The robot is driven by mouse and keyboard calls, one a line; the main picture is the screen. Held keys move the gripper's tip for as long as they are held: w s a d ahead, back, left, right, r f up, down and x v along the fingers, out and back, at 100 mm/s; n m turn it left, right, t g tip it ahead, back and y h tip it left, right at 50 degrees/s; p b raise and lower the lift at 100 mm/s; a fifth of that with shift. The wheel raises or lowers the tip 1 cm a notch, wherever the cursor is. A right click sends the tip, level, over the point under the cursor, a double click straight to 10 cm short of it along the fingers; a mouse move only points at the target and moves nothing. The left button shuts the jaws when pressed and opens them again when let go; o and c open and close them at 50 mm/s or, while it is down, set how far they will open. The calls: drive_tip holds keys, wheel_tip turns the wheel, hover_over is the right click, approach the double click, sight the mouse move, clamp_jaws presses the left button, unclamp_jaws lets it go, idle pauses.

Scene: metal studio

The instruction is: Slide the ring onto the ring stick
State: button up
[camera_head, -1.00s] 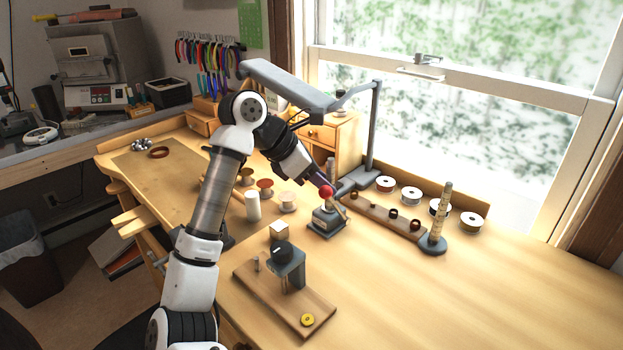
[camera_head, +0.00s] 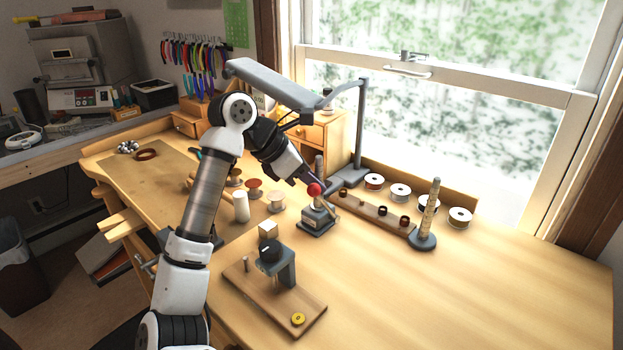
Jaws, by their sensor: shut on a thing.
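The ring stick (camera_head: 431,208) is an upright, tapered, marked rod on a round dark base, standing on the right part of the bench. Several small dark rings, among them a ring (camera_head: 382,210), sit along a wooden strip (camera_head: 370,212) left of the stick. My gripper (camera_head: 319,186) is left of the stick, by the strip's left end and close to a red ball (camera_head: 314,189). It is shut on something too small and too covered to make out. I cannot tell whether this is a ring, or whether the gripper touches the ball.
A small metal device (camera_head: 317,217) stands below the red ball. A grey lamp (camera_head: 362,130) arches over my arm. Wire spools (camera_head: 459,217) line the window side. A wooden board (camera_head: 250,292) with a dark fixture is in front. The bench's right front is clear.

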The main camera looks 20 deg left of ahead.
drive_tip(key=shift+r, duration=0.15)
drive_tip(key=shift+r+p, duration=0.65)
drive_tip(key=shift+r, duration=0.75)
drive_tip(key=shift+r, duration=0.1)
drive_tip(key=shift+r+p, duration=0.75)
drive_tip(key=shift+r, duration=0.75)
drive_tip(key=shift+r+p, duration=0.85)
drive_tip(key=shift+r, duration=0.7)
drive_tip(key=shift+d, duration=0.1)
